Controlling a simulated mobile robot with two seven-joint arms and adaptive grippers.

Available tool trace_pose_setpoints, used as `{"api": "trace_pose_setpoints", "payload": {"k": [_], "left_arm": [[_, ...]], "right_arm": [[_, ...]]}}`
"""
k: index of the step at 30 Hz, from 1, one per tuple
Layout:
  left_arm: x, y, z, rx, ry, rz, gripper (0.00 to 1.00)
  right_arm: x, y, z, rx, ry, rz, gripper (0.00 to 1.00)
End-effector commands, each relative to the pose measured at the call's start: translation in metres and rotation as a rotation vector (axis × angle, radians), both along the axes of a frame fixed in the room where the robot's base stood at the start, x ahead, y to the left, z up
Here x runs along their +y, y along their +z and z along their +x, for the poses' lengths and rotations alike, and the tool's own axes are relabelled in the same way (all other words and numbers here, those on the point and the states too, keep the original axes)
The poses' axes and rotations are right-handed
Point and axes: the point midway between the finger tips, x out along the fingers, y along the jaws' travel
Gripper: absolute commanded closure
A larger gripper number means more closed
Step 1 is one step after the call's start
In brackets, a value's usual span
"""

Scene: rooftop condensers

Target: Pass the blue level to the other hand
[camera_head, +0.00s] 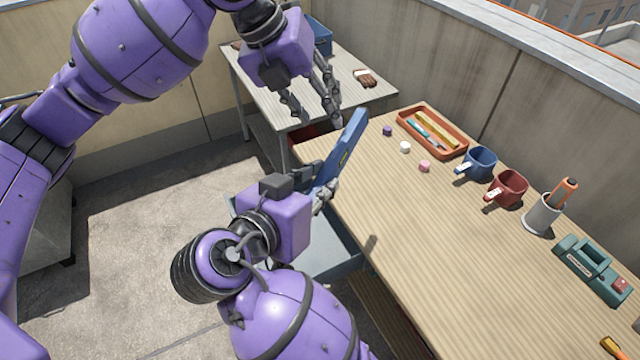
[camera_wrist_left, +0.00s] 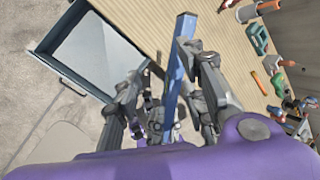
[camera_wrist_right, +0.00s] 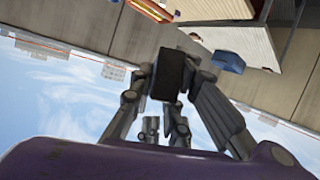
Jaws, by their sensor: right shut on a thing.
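The blue level (camera_head: 343,148) is held tilted, its upper end leaning right, in the head view. My right gripper (camera_head: 325,198) is shut on its lower part. My left gripper (camera_head: 314,112) is open, above and left of the level's upper part. In the left wrist view the level (camera_wrist_left: 177,72) shows as a long blue bar between the spread fingers of my left gripper (camera_wrist_left: 165,80); I cannot tell whether they touch it. In the right wrist view a dark block (camera_wrist_right: 174,75), apparently the level's end, stands between my right gripper's fingers.
The wooden workbench (camera_head: 450,250) carries an orange tray (camera_head: 457,147), a blue mug (camera_head: 481,162), a red mug (camera_head: 509,187), a white cup (camera_head: 542,217) and a green tool (camera_head: 592,268). An open drawer (camera_head: 335,262) juts out below the level. A grey side table (camera_head: 345,90) stands behind.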

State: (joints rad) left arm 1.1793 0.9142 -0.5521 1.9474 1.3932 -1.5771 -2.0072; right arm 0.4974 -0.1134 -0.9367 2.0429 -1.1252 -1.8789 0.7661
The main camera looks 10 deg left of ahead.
Motion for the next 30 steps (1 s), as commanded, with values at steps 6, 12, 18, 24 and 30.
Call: {"api": "trace_pose_setpoints", "payload": {"k": [6,12,18,24,30], "left_arm": [[0.033,-0.093,0.03,0.094,0.504,-0.285,0.62],[0.091,-0.178,0.032,0.166,0.972,-0.513,0.62],[0.169,-0.251,0.004,0.184,1.372,-0.678,0.62],[0.247,-0.307,-0.047,0.152,1.695,-0.793,0.62],[0.284,-0.367,-0.127,0.166,1.977,-0.912,0.62]], "right_arm": [[0.0,0.0,0.0,0.0,0.0,0.0,1.0],[0.0,0.0,0.0,-0.001,0.0,0.0,1.0],[0.0,0.001,0.0,-0.001,0.0,0.0,1.0],[0.0,0.001,0.0,-0.001,0.0,0.0,1.0],[0.0,0.0,0.0,-0.001,0.0,0.0,1.0]]}}
